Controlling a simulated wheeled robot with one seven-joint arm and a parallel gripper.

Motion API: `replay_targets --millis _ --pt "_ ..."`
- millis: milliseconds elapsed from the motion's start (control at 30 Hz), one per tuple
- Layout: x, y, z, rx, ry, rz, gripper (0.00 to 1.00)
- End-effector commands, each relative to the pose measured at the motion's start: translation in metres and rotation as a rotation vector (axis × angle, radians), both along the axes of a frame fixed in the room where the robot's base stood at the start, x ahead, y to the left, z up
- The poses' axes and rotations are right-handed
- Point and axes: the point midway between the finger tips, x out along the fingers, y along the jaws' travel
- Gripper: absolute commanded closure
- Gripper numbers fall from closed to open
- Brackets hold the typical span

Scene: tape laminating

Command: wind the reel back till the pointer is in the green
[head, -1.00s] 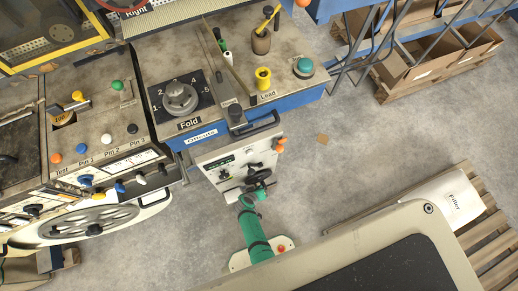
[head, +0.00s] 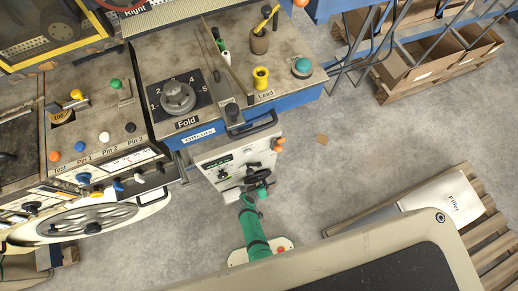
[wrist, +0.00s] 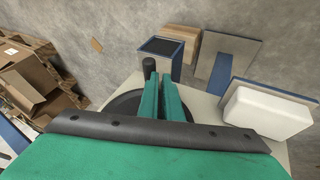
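A white panel (head: 226,166) on the front of the bench carries small black knobs, a lever and a narrow dark strip with some green (head: 218,162). A black wheel or handle (head: 258,178) sticks out from the panel. My green gripper (head: 255,190) is right at it. In the wrist view my two fingers (wrist: 163,97) are close together over a dark round disc (wrist: 122,106). A black upright peg (wrist: 149,68) stands just beyond the fingers. What lies between the fingertips is hidden. A large grey spoked wheel (head: 88,222) sits at the lower left. I cannot make out a pointer.
A pallet with a white Filler sack (head: 447,199) lies at right. Open cardboard boxes (head: 425,62) stand at the upper right. The floor between is mostly clear.

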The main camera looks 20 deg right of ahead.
Motion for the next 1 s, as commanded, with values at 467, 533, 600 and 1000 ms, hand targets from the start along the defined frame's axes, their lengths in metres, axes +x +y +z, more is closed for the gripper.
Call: replay_targets --millis 467,533,600,1000 --pt "-0.007 0.041 0.006 0.0 -0.001 -0.003 1.0" --pt "-0.012 0.046 0.015 0.001 -0.003 -0.003 1.0" --pt "-0.017 0.052 0.024 0.001 -0.003 -0.002 1.0" --pt "-0.041 0.08 0.07 -0.001 -0.002 -0.011 1.0"
